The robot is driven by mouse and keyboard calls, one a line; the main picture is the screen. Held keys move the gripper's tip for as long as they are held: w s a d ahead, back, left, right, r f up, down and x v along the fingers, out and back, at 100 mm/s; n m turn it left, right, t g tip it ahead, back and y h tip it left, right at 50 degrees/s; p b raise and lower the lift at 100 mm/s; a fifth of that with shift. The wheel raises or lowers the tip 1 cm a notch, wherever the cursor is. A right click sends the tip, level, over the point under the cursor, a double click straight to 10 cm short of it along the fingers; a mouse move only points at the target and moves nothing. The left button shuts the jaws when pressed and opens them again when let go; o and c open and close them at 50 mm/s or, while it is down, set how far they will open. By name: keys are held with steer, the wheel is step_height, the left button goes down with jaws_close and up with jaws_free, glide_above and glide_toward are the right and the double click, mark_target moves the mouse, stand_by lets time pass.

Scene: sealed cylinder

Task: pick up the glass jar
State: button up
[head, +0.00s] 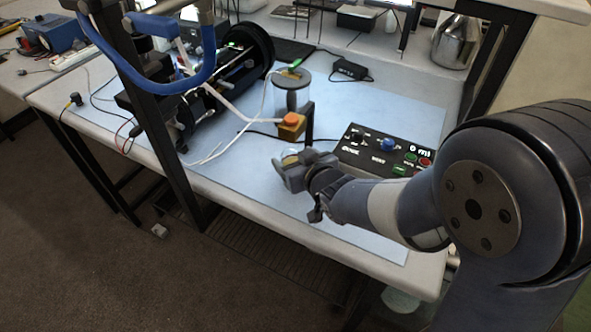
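A clear cylinder that looks like the glass jar (281,98) stands upright on the blue mat at the back middle of the bench, with something dark and orange-green at its top. The yellow box with an orange button partly hides its lower front. My gripper (288,172) is above the front part of the mat, nearer the camera than the jar and apart from it. A small pale round thing (290,157) shows just behind the gripper; I cannot tell what it is. The fingers are small and seen from the side, so their opening is unclear.
The yellow box with an orange button (291,124) and a dark post stand between gripper and jar. A black control box (382,150) lies to the right. A machine with a black ring (250,50), cables and a dark frame post stand left. The mat's front (240,185) is clear.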

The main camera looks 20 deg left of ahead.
steer(key=c, duration=0.8)
steer(key=shift+c, duration=0.5)
steer(key=shift+r, duration=0.1)
